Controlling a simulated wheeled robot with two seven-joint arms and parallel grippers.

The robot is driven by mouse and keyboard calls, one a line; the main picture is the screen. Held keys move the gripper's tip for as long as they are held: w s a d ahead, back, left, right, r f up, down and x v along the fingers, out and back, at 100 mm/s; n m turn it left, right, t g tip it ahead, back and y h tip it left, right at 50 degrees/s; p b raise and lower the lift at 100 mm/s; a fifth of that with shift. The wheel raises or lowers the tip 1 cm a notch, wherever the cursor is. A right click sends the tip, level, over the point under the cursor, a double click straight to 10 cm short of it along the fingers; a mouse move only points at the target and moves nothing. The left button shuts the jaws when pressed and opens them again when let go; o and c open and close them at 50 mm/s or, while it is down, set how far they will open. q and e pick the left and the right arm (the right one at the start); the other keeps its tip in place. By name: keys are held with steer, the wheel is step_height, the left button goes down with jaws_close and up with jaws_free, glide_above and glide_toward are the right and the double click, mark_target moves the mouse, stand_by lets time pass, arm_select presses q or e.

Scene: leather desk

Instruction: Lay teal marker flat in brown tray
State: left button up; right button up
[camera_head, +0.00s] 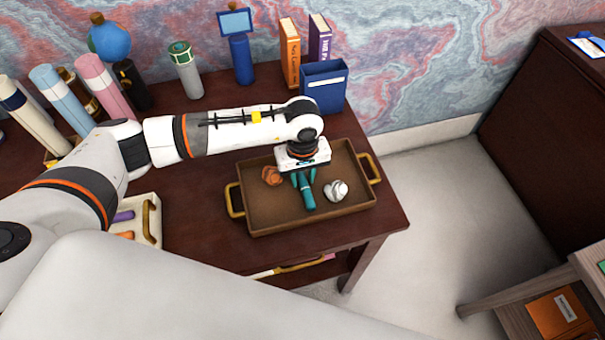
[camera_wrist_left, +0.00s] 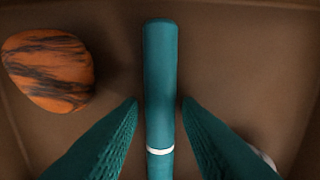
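The teal marker (camera_head: 308,198), with a white ring, lies in the brown tray (camera_head: 262,222); in the left wrist view the marker (camera_wrist_left: 160,75) runs lengthwise between my fingers. My left gripper (camera_head: 302,181) is low over the tray's middle. Its teal fingers (camera_wrist_left: 160,103) are open on both sides of the marker, with a gap visible at each side. The marker looks flat on the tray floor (camera_wrist_left: 225,60). Its near end runs out of the wrist view. My right gripper is not in view.
In the tray, an orange-brown streaked stone (camera_head: 271,176) lies left of the marker and a white object (camera_head: 336,190) right of it. The tray has brass handles (camera_head: 235,200). Bottles, books (camera_head: 290,52) and a blue box (camera_head: 324,88) stand behind. A pale handled tray (camera_head: 150,222) is at left.

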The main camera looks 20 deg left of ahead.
mark_target(303, 178)
arm_select(q)
steer(key=shift+o, duration=0.7)
steer(key=shift+r, duration=0.1)
steer(key=shift+r+p, duration=0.2)
steer(key=shift+p, duration=0.1)
step_height(303, 178, up, 12)
steer(key=b, duration=0.2)
steer(key=shift+b, duration=0.4)
steer(key=shift+f, duration=0.15)
